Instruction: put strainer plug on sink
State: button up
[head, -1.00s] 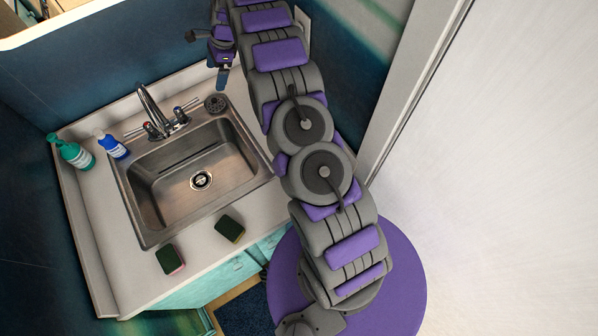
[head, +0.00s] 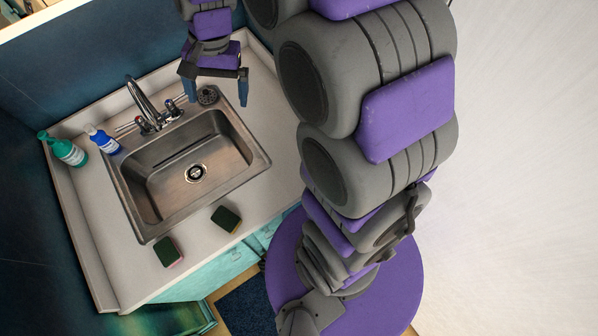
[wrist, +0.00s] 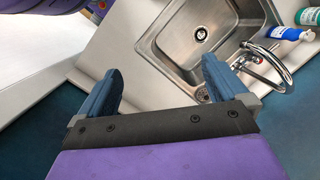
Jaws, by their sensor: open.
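The strainer plug (head: 208,95) is a small dark round piece on the back right corner of the steel sink (head: 226,122), beside the faucet. In the wrist view the plug (wrist: 202,94) is partly hidden by the right finger. The sink basin is empty, with a round drain (head: 196,173) in its floor. My gripper (head: 216,97) is open and empty, pointing down. In the head view its two blue fingers appear on either side of the plug. I cannot tell how high they are above it. In the wrist view my gripper (wrist: 160,68) has the plug off to its right side.
The faucet (head: 146,105) with its handles stands left of the plug. A blue bottle (head: 104,140) and a green bottle (head: 64,149) stand at the counter's left. Two sponges (head: 167,252) (head: 226,219) lie on the front counter. The counter right of the sink is clear.

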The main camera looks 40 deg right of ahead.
jog(key=s+d+n+h, duration=0.2)
jog(key=s+n, duration=0.5)
jog(key=s, duration=1.7)
jog(key=shift+s+d+f+g, duration=0.35)
jog(key=shift+s+d+g, duration=0.05)
jog(key=shift+d, duration=0.05)
